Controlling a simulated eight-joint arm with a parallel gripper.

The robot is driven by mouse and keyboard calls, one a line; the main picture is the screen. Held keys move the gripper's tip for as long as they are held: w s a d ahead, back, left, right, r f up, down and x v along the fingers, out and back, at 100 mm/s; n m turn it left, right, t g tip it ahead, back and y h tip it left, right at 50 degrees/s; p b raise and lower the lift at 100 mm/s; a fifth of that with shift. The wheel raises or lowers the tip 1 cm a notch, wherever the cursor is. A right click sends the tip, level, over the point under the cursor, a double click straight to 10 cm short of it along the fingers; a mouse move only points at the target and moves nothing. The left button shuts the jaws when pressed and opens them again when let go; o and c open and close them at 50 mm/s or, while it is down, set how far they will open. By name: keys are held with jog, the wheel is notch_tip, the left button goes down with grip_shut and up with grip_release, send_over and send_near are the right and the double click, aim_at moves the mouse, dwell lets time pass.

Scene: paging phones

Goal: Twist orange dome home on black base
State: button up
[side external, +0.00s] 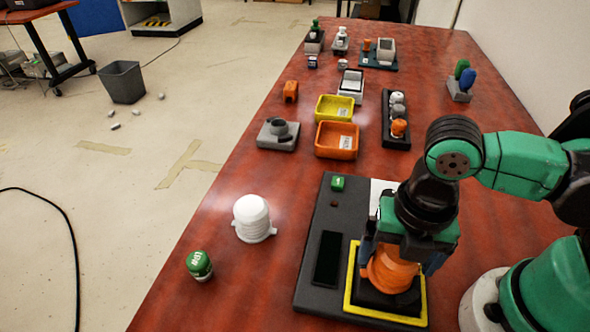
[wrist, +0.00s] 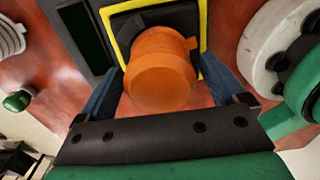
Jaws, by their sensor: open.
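The orange dome (side external: 389,270) sits on the black base (side external: 381,300), inside a yellow square frame (side external: 352,309) on a dark panel. In the wrist view the orange dome (wrist: 160,72) fills the middle, with a small lug on its right side, and part of the black base (wrist: 150,20) shows behind it. My gripper (side external: 400,262) is over the dome, pointing down, with its fingers on either side. In the wrist view the blue-grey fingers stand apart left and right of the dome, with gaps visible. Whether the dome is seated fully I cannot tell.
A white ribbed dome (side external: 252,218) and a green capped item (side external: 199,265) stand left of the dark panel (side external: 325,215). An orange tray (side external: 337,140), a yellow tray (side external: 335,108) and a grey base (side external: 278,134) lie farther back. The table's left edge is near the green item.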

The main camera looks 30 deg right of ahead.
jog(key=c, duration=0.8)
jog(key=shift+c, duration=0.6)
jog(key=shift+m, duration=1.2)
jog(key=shift+m, duration=1.2)
jog(key=shift+m, duration=1.2)
